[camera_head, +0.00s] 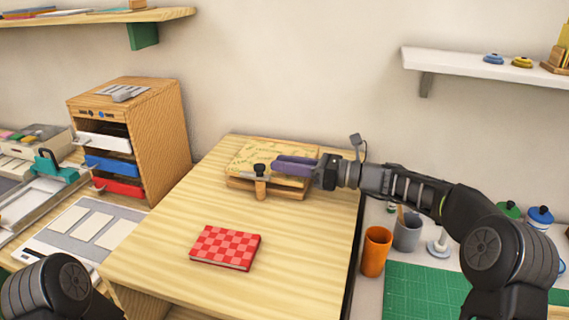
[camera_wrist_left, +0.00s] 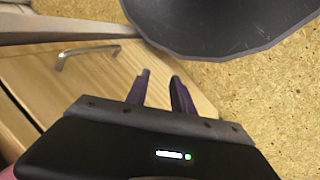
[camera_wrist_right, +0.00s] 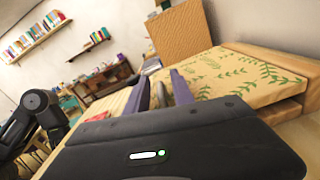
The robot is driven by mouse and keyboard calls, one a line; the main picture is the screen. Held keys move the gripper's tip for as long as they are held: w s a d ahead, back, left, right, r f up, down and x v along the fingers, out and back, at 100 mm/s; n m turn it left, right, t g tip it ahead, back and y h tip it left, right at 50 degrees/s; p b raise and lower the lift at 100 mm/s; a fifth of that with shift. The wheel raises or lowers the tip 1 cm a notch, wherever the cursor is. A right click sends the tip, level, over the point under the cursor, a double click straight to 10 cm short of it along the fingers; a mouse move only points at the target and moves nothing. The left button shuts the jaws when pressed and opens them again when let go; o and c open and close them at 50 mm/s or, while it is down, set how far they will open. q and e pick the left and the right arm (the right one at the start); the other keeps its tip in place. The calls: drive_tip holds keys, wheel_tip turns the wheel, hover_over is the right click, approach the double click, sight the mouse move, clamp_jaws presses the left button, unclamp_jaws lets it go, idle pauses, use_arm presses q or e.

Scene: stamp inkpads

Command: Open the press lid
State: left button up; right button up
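The wooden press (camera_head: 270,190) stands at the back of the light wood table. Its lid (camera_head: 262,154), patterned with green leaves, lies roughly flat over the base and also shows in the right wrist view (camera_wrist_right: 240,76). A swing clamp with a black knob and wooden handle (camera_head: 260,187) stands at the press's front edge. My right gripper (camera_head: 280,165) is open over the right front part of the press; its purple fingers (camera_wrist_right: 158,92) lie beside the lid, and contact cannot be told. My left gripper (camera_wrist_left: 158,88) is open and empty, outside the head view.
A red checkered pad (camera_head: 226,248) lies on the table in front of the press. A wooden drawer cabinet (camera_head: 160,130) stands to the left. An orange cup (camera_head: 375,252) and a green cutting mat (camera_head: 420,290) are on the right. The table's middle is clear.

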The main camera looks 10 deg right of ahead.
drive_tip(key=shift+w+a, duration=0.1)
drive_tip(key=shift+a, duration=0.05)
drive_tip(key=shift+c, duration=0.2)
clamp_jaws()
idle(1.2)
